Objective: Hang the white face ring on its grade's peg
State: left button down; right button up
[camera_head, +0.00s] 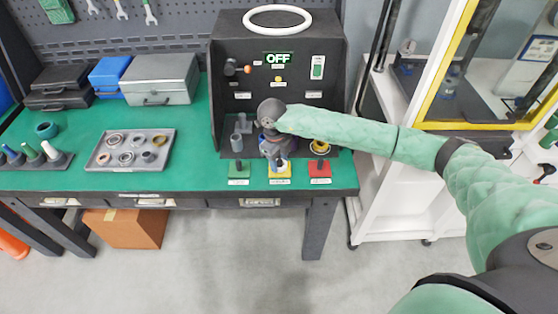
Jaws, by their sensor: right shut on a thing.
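Three peg stands with coloured bases line the table's front edge: green (238,181), yellow (279,183) and red (319,180). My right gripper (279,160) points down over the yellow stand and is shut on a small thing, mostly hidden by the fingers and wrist. I cannot make out the held thing's face colour or whether it touches the yellow stand's peg. A yellow ring (321,145) sits behind the red stand. My left gripper is out of view.
The dark test cabinet (226,60), its display reading OFF, stands behind the gripper, with a large white ring (247,19) on top. A grey tray (98,161) of several rings lies left. Green tabletop (195,150) between is clear.

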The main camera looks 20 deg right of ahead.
jog(key=shift+f, duration=0.25)
jog(key=o, duration=1.1)
jog(key=shift+r, duration=0.1)
jog(key=shift+r+p, duration=1.15)
jog(key=shift+r, duration=3.3)
jog(key=shift+a, duration=0.1)
